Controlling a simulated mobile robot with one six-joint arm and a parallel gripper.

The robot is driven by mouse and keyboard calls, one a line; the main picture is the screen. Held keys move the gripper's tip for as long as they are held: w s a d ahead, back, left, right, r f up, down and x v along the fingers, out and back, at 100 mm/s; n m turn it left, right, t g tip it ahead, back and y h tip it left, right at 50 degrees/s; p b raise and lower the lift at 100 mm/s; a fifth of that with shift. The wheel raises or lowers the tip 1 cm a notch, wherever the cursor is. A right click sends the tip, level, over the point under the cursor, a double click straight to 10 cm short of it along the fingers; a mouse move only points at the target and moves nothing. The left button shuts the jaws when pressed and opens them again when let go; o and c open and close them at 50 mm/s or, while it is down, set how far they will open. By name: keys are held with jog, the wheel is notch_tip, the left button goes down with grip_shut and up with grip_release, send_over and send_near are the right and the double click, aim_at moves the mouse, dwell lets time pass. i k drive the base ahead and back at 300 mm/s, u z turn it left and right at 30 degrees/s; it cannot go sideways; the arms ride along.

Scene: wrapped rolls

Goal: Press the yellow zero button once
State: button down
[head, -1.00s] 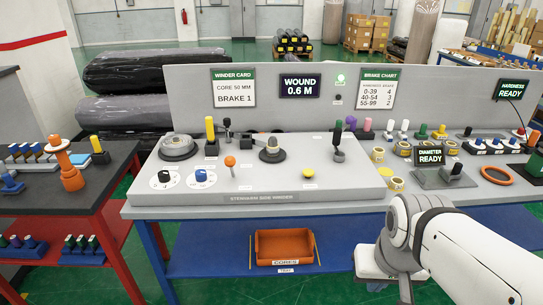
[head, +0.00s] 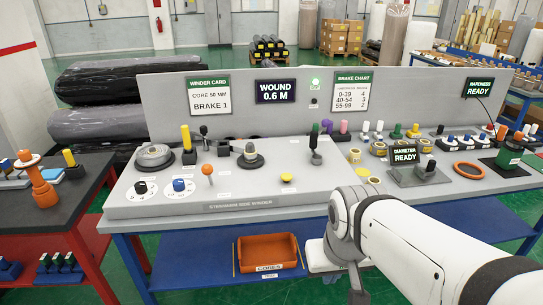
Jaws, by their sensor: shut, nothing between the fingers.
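A yellow button (head: 286,178), a low round cap, sits on the right part of the grey winder panel (head: 235,198). A small label lies just below it, too small to read. Nothing covers the button. My arm comes in from the right and ends low in front of the bench, to the right of the button and nearer to me. The fingers of my gripper cannot be made out, and no part of the arm touches the panel.
An orange knob (head: 208,170), a black dial (head: 141,188) and a blue dial (head: 179,185) stand left of the button. An orange bin (head: 268,254) is on the lower shelf. Display boards line the back.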

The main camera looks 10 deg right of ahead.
aim_at(286, 178)
jog(key=i, duration=0.95)
jog(key=u, duration=0.05)
